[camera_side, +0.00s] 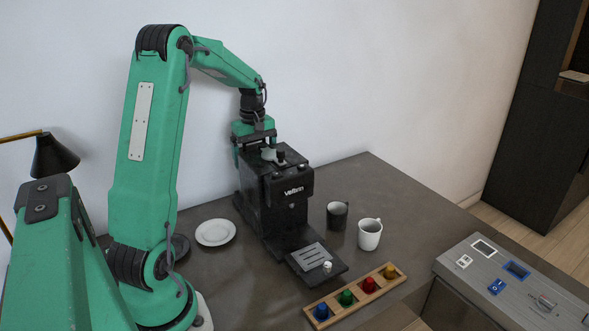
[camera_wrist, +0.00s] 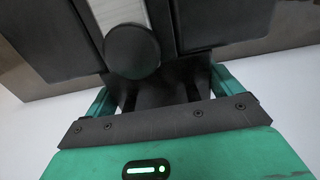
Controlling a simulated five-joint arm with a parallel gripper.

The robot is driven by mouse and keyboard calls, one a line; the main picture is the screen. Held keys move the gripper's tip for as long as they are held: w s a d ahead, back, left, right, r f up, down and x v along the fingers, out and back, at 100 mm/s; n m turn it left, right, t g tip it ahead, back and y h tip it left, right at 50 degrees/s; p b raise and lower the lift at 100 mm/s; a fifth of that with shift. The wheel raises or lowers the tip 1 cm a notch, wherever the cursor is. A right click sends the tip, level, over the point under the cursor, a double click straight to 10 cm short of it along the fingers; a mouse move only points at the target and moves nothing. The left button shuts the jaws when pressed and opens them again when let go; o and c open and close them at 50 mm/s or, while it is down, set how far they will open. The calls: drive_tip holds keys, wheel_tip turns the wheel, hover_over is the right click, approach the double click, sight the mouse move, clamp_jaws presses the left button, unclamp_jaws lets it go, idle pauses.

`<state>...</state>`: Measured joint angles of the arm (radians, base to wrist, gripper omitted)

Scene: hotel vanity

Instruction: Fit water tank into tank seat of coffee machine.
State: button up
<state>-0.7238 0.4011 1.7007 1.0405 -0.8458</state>
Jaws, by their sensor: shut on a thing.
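The black coffee machine (camera_side: 290,190), marked "Vellbin" or similar, stands upright on the counter. My gripper (camera_side: 252,140) is at its rear top, pointing down. In the wrist view my gripper (camera_wrist: 165,95) has its green fingers on both sides of a dark, smooth piece (camera_wrist: 160,85), which looks like the water tank, and is shut on it. The tank's lower part and the tank seat are hidden behind the machine and my gripper, so I cannot tell how deep the tank sits. A round dark knob or lid (camera_wrist: 132,50) shows beside it on the machine top.
A white saucer (camera_side: 215,232) lies left of the machine. A dark mug (camera_side: 337,214) and a white mug (camera_side: 369,234) stand at its right. A wooden rack (camera_side: 355,294) of coloured capsules is in front. The wall is close behind; a grey panel unit (camera_side: 515,285) is at right.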

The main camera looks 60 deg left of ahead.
drive_tip(key=shift+f, duration=0.45)
drive_tip(key=o, duration=1.6)
wheel_tip(320, 180, up, 12)
drive_tip(key=shift+r, duration=0.2)
